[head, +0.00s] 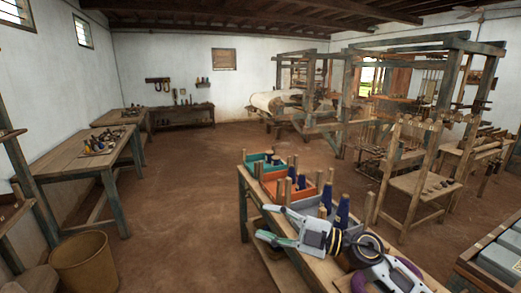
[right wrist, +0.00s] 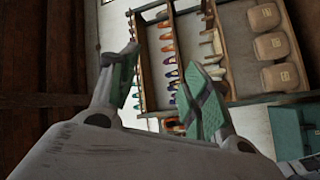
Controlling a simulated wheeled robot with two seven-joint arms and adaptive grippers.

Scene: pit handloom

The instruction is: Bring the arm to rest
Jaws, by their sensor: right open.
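My right gripper (head: 267,222) reaches in from the lower right of the head view, above the wooden bench (head: 249,194). Its two fingers point left and stand apart with nothing between them. In the right wrist view the fingers of the same gripper (right wrist: 163,85) are spread, with the background visible between them. My right arm runs back from it to the bottom right of the head view. My left gripper is in neither view.
A teal bin (head: 256,159), an orange bin (head: 275,181) and blue cones (head: 343,208) are close beside the gripper. A wooden loom (head: 452,95) fills the right. Tables (head: 75,160) and a bucket (head: 82,262) are left. The middle floor is clear.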

